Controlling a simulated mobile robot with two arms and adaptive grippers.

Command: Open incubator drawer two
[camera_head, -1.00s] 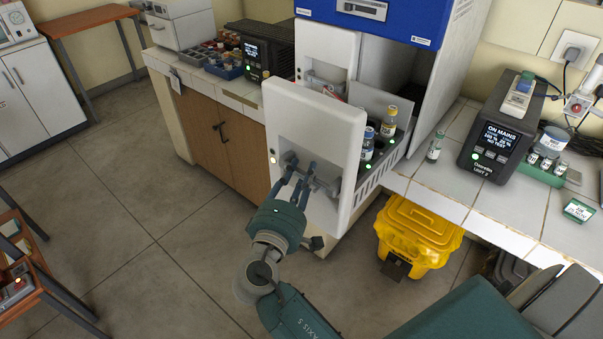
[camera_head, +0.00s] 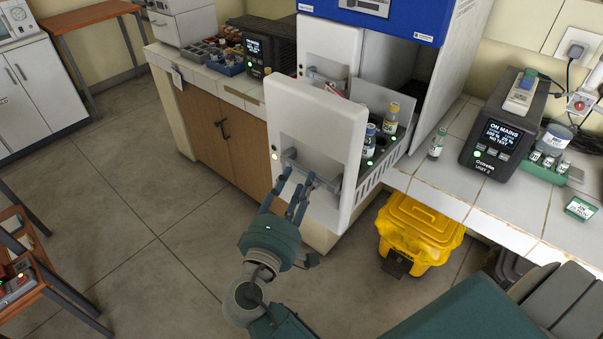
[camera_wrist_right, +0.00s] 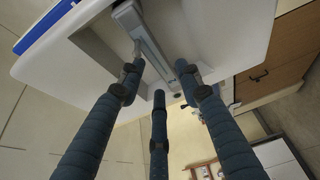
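A white incubator drawer (camera_head: 316,116) stands pulled out of the blue-topped incubator (camera_head: 411,17), its tray holding capped bottles (camera_head: 391,118). Its grey bar handle (camera_head: 312,171) sits in a recess in the front and also shows in the right wrist view (camera_wrist_right: 147,45). A second white drawer front (camera_head: 328,45) with a handle is behind and above it. I cannot read which one is drawer two. My right gripper (camera_head: 291,184) is just in front of the pulled-out drawer's handle, its fingers spread, holding nothing. In the right wrist view its fingertips (camera_wrist_right: 160,84) are apart, near the handle. My left gripper is out of view.
A yellow lidded bin (camera_head: 419,228) stands on the floor under the tiled bench. A black display unit (camera_head: 497,135) and a small vial (camera_head: 437,144) stand on the bench at right. Floor (camera_head: 140,215) left of the drawer is clear.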

